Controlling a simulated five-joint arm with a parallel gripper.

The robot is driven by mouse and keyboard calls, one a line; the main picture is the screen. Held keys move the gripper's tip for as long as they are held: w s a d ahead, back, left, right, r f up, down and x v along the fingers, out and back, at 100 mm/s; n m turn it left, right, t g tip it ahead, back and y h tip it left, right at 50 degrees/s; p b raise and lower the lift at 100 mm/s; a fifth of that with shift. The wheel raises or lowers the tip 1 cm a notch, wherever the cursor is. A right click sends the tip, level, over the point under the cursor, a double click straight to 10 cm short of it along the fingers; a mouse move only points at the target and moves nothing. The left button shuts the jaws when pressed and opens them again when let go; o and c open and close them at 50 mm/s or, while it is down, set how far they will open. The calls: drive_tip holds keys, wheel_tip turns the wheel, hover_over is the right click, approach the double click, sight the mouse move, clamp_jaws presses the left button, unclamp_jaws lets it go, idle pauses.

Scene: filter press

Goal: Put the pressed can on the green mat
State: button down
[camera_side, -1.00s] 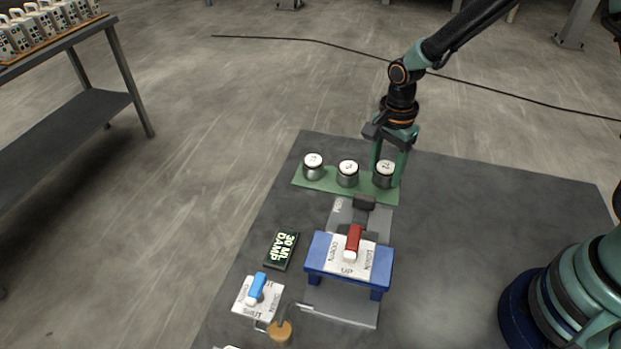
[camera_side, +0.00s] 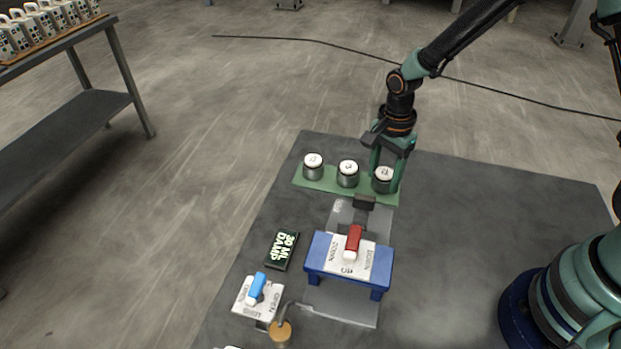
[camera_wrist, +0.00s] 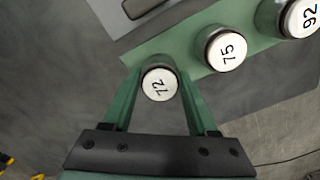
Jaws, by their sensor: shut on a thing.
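A steel can with a white lid marked 72 (camera_side: 383,182) stands upright at the right end of the green mat (camera_side: 328,184). It looks level with the other cans and appears to rest on the mat. My gripper (camera_side: 386,180) is over it, with its green fingers on both sides of the can. In the wrist view, the can's lid (camera_wrist: 160,84) sits between the two fingertips, which are shut on it. The can's underside is hidden.
Cans marked 75 (camera_wrist: 226,51) and 92 (camera_wrist: 300,18) stand in a row on the mat. A blue press (camera_side: 318,262) with a red lever is in front, near a blue-handled valve plate (camera_side: 258,296) and a dark "30 ML DAMP" display (camera_side: 282,250).

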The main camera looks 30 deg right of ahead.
drive_tip(key=shift+f, duration=0.15)
drive_tip(key=shift+c, duration=0.6)
unclamp_jaws()
drive_tip(key=shift+r, duration=3.75)
drive_tip(key=shift+r, duration=0.2)
drive_tip(key=s+d+r+n+t, duration=0.2)
drive_tip(key=s+r+n, duration=0.3)
drive_tip(key=r+n, duration=0.2)
drive_tip(key=s+d+r+n+t, duration=0.3)
drive_tip(key=s+r+n, duration=0.2)
drive_tip(key=r+n, duration=0.3)
drive_tip(key=shift+s+d+r+n+t, duration=0.25)
drive_tip(key=shift+d+r+n+t, duration=0.05)
drive_tip(key=shift+d+n, duration=0.1)
